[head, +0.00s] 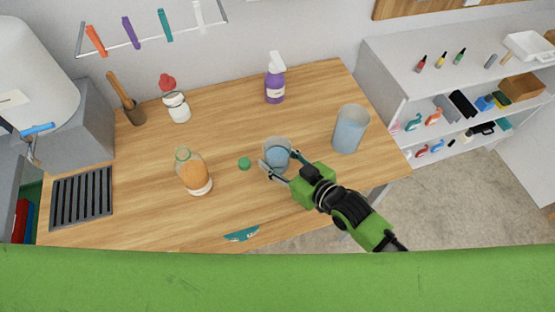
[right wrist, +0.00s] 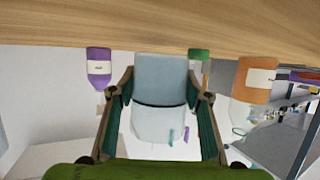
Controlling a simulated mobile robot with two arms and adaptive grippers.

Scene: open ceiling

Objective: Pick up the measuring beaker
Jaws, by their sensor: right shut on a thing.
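The measuring beaker (head: 277,151) is a small clear, bluish cup near the middle of the wooden table in the head view. My right gripper (head: 281,167) reaches it from the lower right and is shut on it, one finger on each side. In the right wrist view, which looks upside down, the beaker (right wrist: 160,70) fills the space between the two fingers of the gripper (right wrist: 161,92). It looks upright, at or just above the tabletop; I cannot tell whether it touches. My left gripper is not in view.
A larger translucent blue container (head: 350,130) stands to the right. A green cap (head: 244,163) and an orange-filled bottle (head: 194,175) are left of the beaker. A purple spray bottle (head: 275,85) stands behind. The table (head: 228,120) has bare wood between these.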

